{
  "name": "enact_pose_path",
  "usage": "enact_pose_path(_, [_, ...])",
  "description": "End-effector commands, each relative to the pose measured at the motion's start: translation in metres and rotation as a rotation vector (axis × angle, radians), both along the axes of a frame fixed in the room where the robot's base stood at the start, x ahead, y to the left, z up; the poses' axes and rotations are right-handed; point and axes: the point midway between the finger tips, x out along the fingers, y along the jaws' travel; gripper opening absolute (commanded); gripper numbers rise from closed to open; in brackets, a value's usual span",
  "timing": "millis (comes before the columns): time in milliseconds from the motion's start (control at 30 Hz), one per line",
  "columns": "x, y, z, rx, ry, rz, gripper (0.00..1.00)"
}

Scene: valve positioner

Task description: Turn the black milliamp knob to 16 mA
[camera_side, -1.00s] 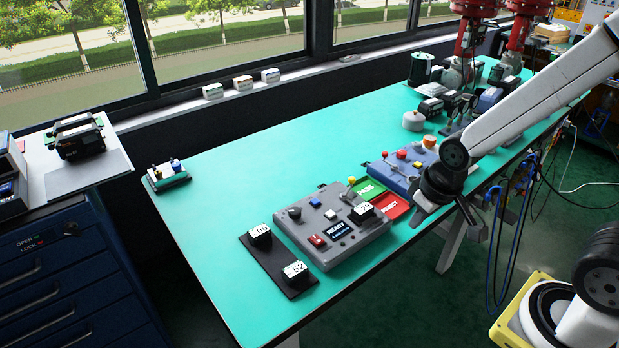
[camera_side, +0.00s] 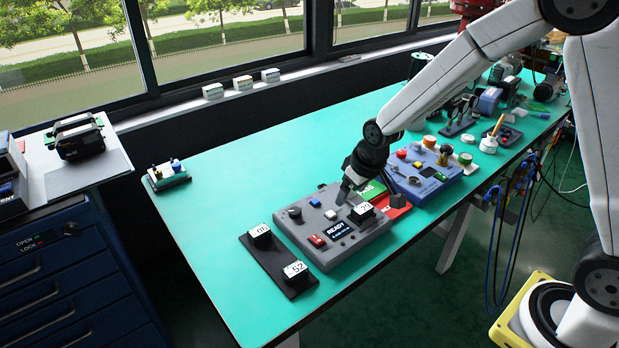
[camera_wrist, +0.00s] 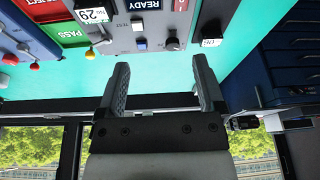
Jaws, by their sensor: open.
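The black knob (camera_side: 294,213) sits on the window-side left corner of the grey positioner box (camera_side: 320,263). The knob also shows in the wrist view (camera_wrist: 172,45), beyond the fingertips and within the gap between them in the picture. Its pointer setting is too small to read. The box has a READY display (camera_side: 339,229), a red switch (camera_side: 317,240), a blue button (camera_side: 315,202) and a white button (camera_side: 330,214). My gripper (camera_side: 343,194) is above the right part of the box, apart from the knob. The wrist view shows its fingers (camera_wrist: 160,62) spread and empty.
A numbered block (camera_side: 361,213) stands on the box's right side. A black tray (camera_side: 278,264) with two numbered blocks lies left of the box. A green PASS pad (camera_side: 371,190), a red REJECT pad (camera_side: 399,208) and a blue panel (camera_side: 428,192) are to the right. Teal bench is clear towards the window.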

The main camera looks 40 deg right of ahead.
Motion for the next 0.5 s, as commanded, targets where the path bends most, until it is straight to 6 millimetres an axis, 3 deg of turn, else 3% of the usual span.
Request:
enact_pose_path(200, [0.056, 0.01, -0.027, 0.003, -0.028, 0.038, 0.87])
enact_pose_path(500, [0.116, 0.022, -0.068, 0.005, -0.068, 0.084, 0.87])
